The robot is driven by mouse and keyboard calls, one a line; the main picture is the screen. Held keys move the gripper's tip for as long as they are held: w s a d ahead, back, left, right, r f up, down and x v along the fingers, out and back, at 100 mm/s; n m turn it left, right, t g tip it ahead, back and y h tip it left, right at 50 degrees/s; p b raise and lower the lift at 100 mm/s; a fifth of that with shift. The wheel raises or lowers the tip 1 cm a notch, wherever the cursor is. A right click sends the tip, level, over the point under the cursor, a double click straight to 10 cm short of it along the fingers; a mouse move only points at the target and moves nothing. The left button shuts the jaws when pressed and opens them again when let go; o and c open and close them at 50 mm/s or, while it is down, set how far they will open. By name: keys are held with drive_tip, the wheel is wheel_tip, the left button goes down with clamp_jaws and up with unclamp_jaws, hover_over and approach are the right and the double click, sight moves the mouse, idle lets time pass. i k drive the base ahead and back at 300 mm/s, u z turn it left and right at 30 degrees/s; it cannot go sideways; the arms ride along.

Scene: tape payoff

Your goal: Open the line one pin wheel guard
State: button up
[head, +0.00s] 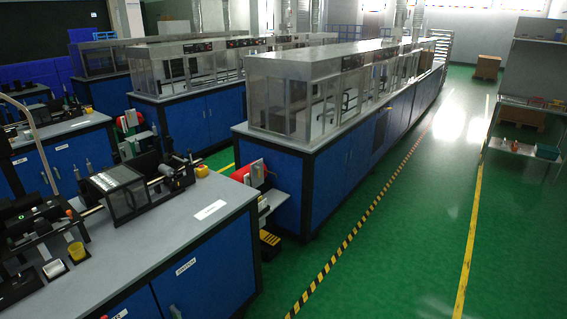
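A dark box-shaped cover with clear panels (122,192) stands on the near workbench at the left, among black machine parts. It looks shut. It may be the pin wheel guard, but I cannot read a label that tells which line it belongs to. My gripper is not in view.
The near workbench (205,238) has a grey top and blue doors. Long blue benches with clear enclosures (292,95) run behind. The green aisle (410,235) at the right is clear, with a metal shelf (520,148) beyond it.

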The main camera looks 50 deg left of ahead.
sight(125, 190)
drive_tip(key=u, duration=3.7)
drive_tip(key=i, duration=1.05)
